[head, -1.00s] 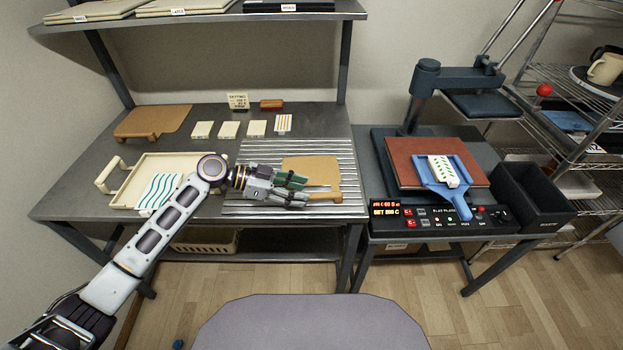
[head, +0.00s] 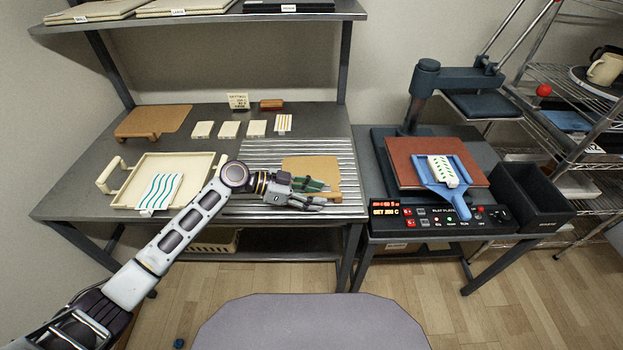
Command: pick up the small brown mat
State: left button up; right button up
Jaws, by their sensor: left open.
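A small brown mat (head: 309,167) with a thicker light-brown edge piece lies on the ribbed metal rack (head: 262,152) at the right of the table. My left gripper (head: 324,194) is open, with its fingers pointing right. It is at the mat's near edge in the picture and covers part of the front edge. I cannot tell whether the fingers touch the mat or hover above it. Nothing shows between the fingers. A larger brown mat (head: 160,119) lies at the table's back left. My right gripper is not in view.
A cream tray (head: 197,165) with a wavy-striped cloth (head: 160,189) stands left. Several small tiles lie behind the rack near a sign (head: 238,101). At right, a press (head: 426,85) holds a red-brown pad (head: 408,176) and blue paddle (head: 437,186), beside a black bin (head: 532,195).

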pick_arm(q)
jog(key=shift+c, duration=0.3)
grip_shut()
jog(key=shift+r, duration=5.05)
